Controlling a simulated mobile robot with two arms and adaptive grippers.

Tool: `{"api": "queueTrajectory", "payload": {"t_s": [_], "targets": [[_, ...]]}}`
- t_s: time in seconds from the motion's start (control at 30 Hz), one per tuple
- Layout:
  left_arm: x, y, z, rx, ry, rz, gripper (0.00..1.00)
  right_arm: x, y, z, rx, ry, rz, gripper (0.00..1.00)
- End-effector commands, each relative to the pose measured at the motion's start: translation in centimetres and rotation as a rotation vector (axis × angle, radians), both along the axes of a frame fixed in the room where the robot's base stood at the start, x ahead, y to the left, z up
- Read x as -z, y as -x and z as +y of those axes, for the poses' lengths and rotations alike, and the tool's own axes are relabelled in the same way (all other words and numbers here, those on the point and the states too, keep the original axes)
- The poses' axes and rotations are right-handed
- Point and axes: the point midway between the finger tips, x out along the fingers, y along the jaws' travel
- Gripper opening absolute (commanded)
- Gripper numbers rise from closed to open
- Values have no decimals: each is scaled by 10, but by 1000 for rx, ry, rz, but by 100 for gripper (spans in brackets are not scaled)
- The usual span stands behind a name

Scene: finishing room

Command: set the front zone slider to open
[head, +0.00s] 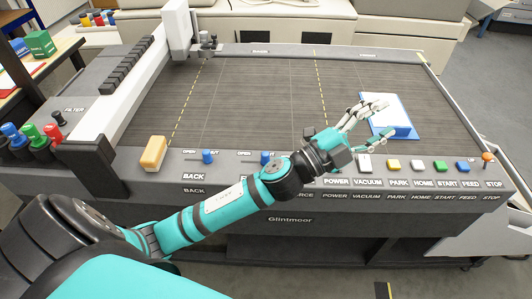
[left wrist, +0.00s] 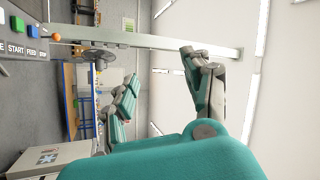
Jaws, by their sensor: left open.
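The control strip along the table's front has a slider with a blue knob (head: 266,157), with an OPEN label at its left. Its other labels are hidden behind my left arm, so I cannot read its name or tell its setting for certain. Left of it is the BACK slider, also with a blue knob (head: 207,157). My left gripper (head: 381,126) is open and empty, to the right of both sliders, above the front of the table near the blue block. Its spread fingers also show in the left wrist view (left wrist: 158,68). My right gripper is not in view.
A white-topped blue block (head: 392,118) lies on the dark cutting bed (head: 260,90). A wooden block (head: 153,153) stands left of the sliders. Several push buttons (head: 417,165) line the right of the strip. A white gantry (head: 150,70) spans the left side.

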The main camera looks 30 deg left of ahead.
Motion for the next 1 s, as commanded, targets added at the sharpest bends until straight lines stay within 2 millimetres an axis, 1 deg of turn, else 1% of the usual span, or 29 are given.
{"api": "queueTrajectory", "payload": {"t_s": [0.03, 0.07, 0.1, 0.17, 0.2, 0.27, 0.33, 0.37, 0.4, 0.47, 0.5, 0.57, 0.6, 0.67, 0.7, 0.8, 0.9, 1.0], "targets": [[-17, 4, -19, 92, -100, -115, 50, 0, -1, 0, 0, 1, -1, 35], [-22, 10, -31, 153, -163, -178, 50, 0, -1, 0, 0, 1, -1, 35], [-26, 17, -46, 231, -253, -256, 50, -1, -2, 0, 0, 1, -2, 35], [-24, 29, -63, 350, -396, -355, 50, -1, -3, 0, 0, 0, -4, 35], [-18, 35, -70, 428, -501, -411, 50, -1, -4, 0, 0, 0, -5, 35], [-3, 43, -74, 541, -664, -473, 50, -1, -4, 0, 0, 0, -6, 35], [19, 46, -67, 663, -868, -515, 50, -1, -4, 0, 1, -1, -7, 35], [30, 45, -60, 714, -959, -518, 50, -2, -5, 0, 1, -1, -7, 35], [44, 43, -47, 778, -1081, -515, 50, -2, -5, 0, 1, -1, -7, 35], [63, 37, -18, 864, -1269, -482, 50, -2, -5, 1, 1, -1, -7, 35], [73, 32, 6, 915, -1392, -442, 50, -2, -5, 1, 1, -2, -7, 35], [82, 23, 49, 978, -1568, -357, 50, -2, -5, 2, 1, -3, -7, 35], [85, 19, 78, 1013, -1674, -285, 50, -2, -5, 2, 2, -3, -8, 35], [84, 14, 122, 1051, -1811, -168, 50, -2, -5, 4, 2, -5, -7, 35], [80, 12, 150, 1068, -1887, -86, 50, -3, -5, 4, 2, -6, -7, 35], [68, 12, 203, 1094, -2015, 95, 50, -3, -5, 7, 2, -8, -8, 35], [58, 16, 235, 1104, -2081, 215, 50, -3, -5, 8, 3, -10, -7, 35], [55, 18, 247, 1110, -2102, 268, 50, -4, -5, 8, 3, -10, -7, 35]]}}
